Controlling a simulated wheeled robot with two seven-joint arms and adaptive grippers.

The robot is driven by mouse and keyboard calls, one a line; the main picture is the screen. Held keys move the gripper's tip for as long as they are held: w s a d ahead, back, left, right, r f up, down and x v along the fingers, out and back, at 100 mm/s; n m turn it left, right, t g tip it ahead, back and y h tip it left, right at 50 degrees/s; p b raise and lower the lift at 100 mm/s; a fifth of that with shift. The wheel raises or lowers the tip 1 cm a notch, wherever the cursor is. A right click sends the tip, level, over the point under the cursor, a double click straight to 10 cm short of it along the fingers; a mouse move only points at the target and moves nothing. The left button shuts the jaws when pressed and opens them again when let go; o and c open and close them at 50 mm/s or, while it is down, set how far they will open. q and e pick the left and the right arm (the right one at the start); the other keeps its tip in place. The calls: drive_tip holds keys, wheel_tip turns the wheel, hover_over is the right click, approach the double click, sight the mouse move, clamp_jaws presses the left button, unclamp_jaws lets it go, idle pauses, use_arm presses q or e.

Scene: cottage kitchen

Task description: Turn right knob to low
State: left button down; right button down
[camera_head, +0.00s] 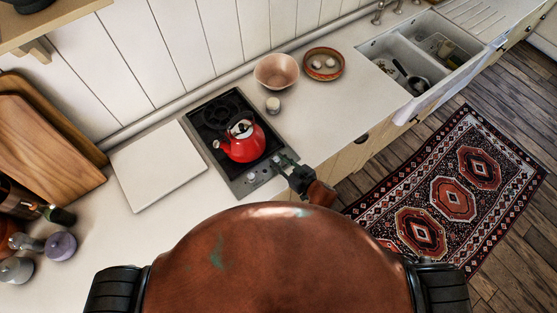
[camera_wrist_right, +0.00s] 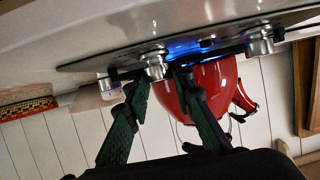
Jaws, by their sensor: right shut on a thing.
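The small stove (camera_head: 236,185) is set in the white counter, with two metal knobs on its front strip. The left knob (camera_head: 251,178) is uncovered, and it also shows in the wrist view (camera_wrist_right: 260,46). My right gripper (camera_head: 284,162) is at the right end of the strip and largely hides the right knob. In the right wrist view, the green fingers are shut on the right knob (camera_wrist_right: 155,66). The knob's setting cannot be read. A blue glow (camera_wrist_right: 196,47) shows beside it. My left gripper is not in view.
A red kettle (camera_head: 243,142) stands on the stove, close behind the knobs. A white board (camera_head: 157,165) lies to the left. A pink bowl (camera_head: 277,71), a small jar (camera_head: 273,105) and a round dish (camera_head: 323,64) stand to the right. A patterned rug (camera_head: 450,200) lies on the floor.

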drive_tip(key=shift+w+d+r+n+g+y+p, duration=0.2)
drive_tip(key=shift+n+g+y+p, duration=0.25)
drive_tip(key=shift+n, duration=0.25)
drive_tip(key=shift+w+d+f+n+g+y, duration=0.1)
drive_tip(key=shift+w+n+g+y, duration=0.05)
drive_tip(key=shift+n+g+y, duration=0.65)
drive_tip(key=shift+n+g, duration=0.4)
drive_tip(key=shift+g, duration=0.05)
drive_tip(key=shift+w+f+n+g+y+b, duration=0.2)
drive_tip(key=shift+n+g+y+b, duration=0.35)
drive_tip(key=shift+n+g, duration=0.35)
drive_tip(key=n+g+b, duration=0.2)
drive_tip(key=b, duration=0.1)
drive_tip(key=n+g+b, duration=0.2)
drive_tip(key=g+b, duration=0.1)
drive_tip(key=n+g+b, duration=0.2)
drive_tip(key=g+b, duration=0.1)
drive_tip(key=b, duration=0.1)
drive_tip(key=shift+w+f+n+y, duration=0.2)
drive_tip(key=shift+w+n+y, duration=0.1)
drive_tip(key=shift+n+y, duration=0.1)
drive_tip(key=shift+r+n+g+h+b, duration=0.3)
drive_tip(key=shift+n+g+b, duration=0.45)
drive_tip(key=shift+b, duration=0.4)
